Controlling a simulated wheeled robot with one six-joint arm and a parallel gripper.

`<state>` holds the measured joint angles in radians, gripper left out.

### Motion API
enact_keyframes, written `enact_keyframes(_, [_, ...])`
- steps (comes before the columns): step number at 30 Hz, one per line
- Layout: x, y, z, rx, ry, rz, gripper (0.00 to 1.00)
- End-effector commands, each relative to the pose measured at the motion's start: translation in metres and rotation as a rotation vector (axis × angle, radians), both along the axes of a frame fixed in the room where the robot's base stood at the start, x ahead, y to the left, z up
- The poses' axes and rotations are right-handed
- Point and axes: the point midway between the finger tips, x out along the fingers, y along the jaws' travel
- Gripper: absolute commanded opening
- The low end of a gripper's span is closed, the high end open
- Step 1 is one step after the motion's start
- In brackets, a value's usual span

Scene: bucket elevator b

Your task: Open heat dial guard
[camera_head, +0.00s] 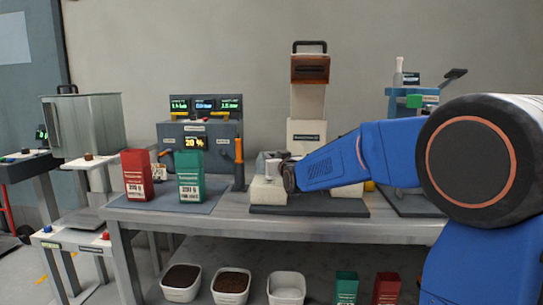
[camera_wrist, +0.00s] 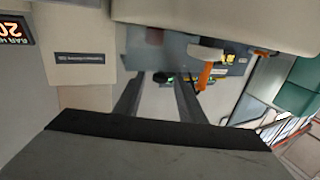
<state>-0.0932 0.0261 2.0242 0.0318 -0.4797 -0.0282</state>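I cannot clearly pick out the heat dial guard in either view. In the head view, my gripper (camera_head: 285,176) is at the front of a beige machine (camera_head: 308,103) with an orange-brown top and a dark handle, beside a small pale cylinder (camera_head: 270,168). The gripper's far side and tips are partly hidden there. In the wrist view, my gripper (camera_wrist: 157,95) shows two dark grey fingers, apart, with nothing visible held between them. The beige machine's labelled face (camera_wrist: 87,62) is left of the fingers. A small green light (camera_wrist: 170,78) shows beyond the fingers.
White tubs (camera_head: 286,287) sit below.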

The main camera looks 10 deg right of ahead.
Motion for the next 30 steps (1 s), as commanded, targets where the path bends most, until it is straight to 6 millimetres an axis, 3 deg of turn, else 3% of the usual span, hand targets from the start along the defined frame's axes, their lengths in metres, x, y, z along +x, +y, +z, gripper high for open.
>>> enact_keyframes(6, [0.021, 0.002, 0.0, 0.0, 0.0, 0.0, 0.36])
enact_keyframes(18, [0.025, 0.002, 0.0, 0.0, 0.0, 0.0, 0.36])
enact_keyframes(23, [0.025, 0.002, 0.0, 0.0, 0.0, 0.0, 0.0])
enact_keyframes(30, [0.026, 0.002, 0.001, 0.002, 0.005, 0.0, 0.0])
